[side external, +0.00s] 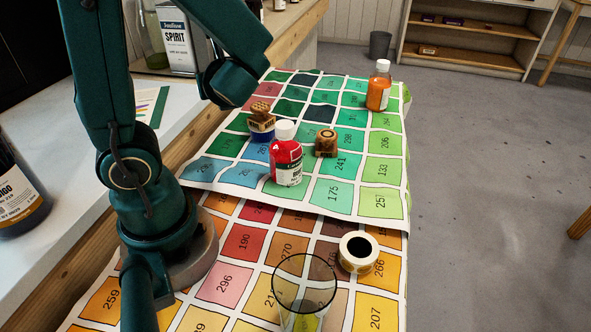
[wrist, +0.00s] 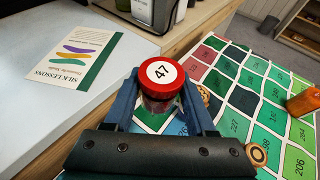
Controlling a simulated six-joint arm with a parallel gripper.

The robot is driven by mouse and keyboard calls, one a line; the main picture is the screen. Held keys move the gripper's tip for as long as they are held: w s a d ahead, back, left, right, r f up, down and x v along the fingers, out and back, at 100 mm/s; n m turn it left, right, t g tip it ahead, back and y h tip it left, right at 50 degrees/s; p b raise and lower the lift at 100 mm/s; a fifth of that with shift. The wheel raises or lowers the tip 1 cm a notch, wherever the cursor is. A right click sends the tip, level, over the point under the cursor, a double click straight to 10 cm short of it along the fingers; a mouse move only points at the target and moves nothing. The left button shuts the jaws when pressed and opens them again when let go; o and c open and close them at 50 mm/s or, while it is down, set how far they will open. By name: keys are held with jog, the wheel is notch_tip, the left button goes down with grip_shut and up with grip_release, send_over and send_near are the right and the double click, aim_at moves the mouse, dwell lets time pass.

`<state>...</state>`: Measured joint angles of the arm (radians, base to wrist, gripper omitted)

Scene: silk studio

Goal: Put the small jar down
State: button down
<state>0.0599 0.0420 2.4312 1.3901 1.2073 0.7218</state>
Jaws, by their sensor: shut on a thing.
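The small jar (wrist: 157,104) has a red lid (wrist: 161,74) with a white disc numbered 47. In the wrist view its clear, dark-tinted body stands between the two blue fingers of my gripper (wrist: 161,82), which is shut on it. The lid faces the camera and the jar's base is hidden. In the side view my wrist (side external: 232,82) hangs over the far left edge of the colour chart (side external: 341,208). The jar and fingers are hidden there behind my arm. I cannot tell how high the jar is above the surface.
A spirit tin (side external: 177,40) and leaflet (wrist: 75,52) are on the left counter.

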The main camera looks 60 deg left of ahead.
jog(key=w+d+m+t+h, duration=0.3)
jog(key=w+d+m+t, duration=0.4)
jog(key=w, duration=0.6)
jog(key=m+t+h, duration=0.4)
jog(key=m+h, duration=0.3)
jog(key=h, duration=0.1)
send_over(366, 184)
jog(key=f, duration=0.2)
jog(key=shift+w+a+f, duration=0.1)
jog(key=shift+f, duration=3.15)
jog(key=shift+w+f, duration=0.1)
jog(key=shift+f, duration=3.15)
jog(key=shift+f, duration=0.1)
jog(key=shift+c, duration=1.1)
grip_release()
jog(key=shift+s, duration=0.15)
jog(key=v, duration=0.7)
jog(key=shift+s, duration=0.15)
